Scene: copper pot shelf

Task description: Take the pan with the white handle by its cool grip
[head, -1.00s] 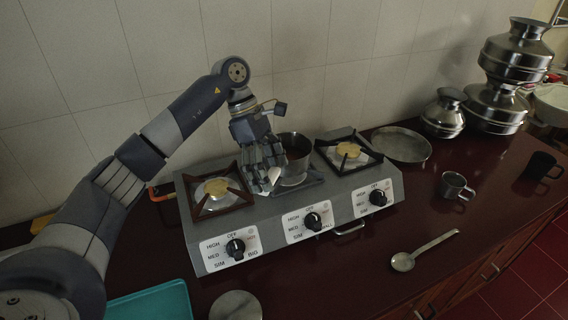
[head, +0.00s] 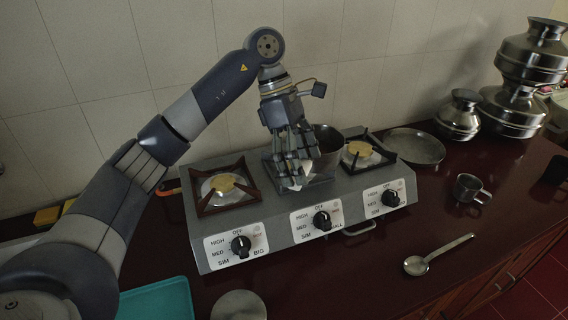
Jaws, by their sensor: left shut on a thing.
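The pan (head: 327,141) is a small dark metal vessel over the middle burner of the grey gas stove (head: 212,253). Its white handle (head: 307,170) shows only as a small pale patch between my fingers. My left gripper (head: 297,175) comes down from above and is shut on the white handle, at the pan's left front side. The fingers hide most of the handle and part of the pan. I cannot tell whether the pan touches the burner. My right gripper does not show.
A round metal plate (head: 415,146) lies right of the stove. A teal tray (head: 158,301) lies at the front left. The wall is close behind the stove.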

